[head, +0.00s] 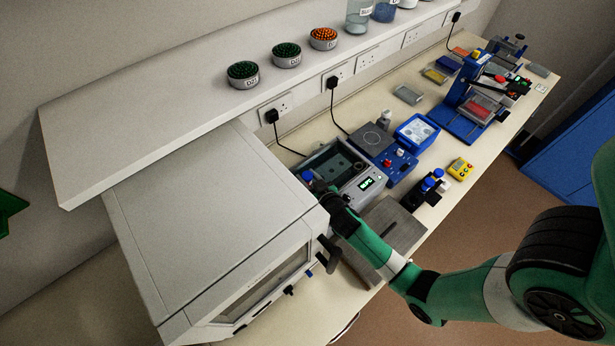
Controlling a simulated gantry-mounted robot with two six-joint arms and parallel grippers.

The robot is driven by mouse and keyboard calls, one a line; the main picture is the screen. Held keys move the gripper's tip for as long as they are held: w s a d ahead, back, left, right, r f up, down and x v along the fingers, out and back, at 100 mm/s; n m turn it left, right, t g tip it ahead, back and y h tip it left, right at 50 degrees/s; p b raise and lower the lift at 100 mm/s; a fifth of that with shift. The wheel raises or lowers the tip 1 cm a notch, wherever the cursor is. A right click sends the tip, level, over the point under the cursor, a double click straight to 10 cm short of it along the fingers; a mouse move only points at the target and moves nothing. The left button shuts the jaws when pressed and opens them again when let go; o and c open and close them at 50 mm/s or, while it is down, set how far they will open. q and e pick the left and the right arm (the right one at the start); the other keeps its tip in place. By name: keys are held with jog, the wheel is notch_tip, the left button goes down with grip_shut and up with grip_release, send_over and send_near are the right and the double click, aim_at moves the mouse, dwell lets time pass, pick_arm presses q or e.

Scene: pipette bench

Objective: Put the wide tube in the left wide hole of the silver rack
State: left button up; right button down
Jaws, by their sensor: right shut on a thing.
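My right gripper (312,185) is at the left front of the water bath, beside the white cabinet. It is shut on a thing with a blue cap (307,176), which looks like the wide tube. Most of the tube is hidden by the gripper, and its tilt cannot be told. A grey metal block (402,222), which may be the silver rack, lies under and beyond my right forearm and is partly covered by it. Its holes cannot be made out. My left gripper is not in view.
The open water bath (371,183) has a lit green display. The large white cabinet (215,205) stands close on the left. A black rack (418,194) with blue-capped tubes stands right of the bath, near a yellow timer (460,169). A blue device (417,132) stands behind.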

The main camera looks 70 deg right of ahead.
jog(key=shift+f, duration=0.25)
jog(key=shift+c, duration=1.8)
grip_release()
jog(key=shift+s, duration=0.1)
jog(key=v, duration=1.1)
jog(key=shift+s+a+r, duration=0.1)
jog(key=shift+s+a, duration=0.05)
jog(key=shift+a, duration=0.05)
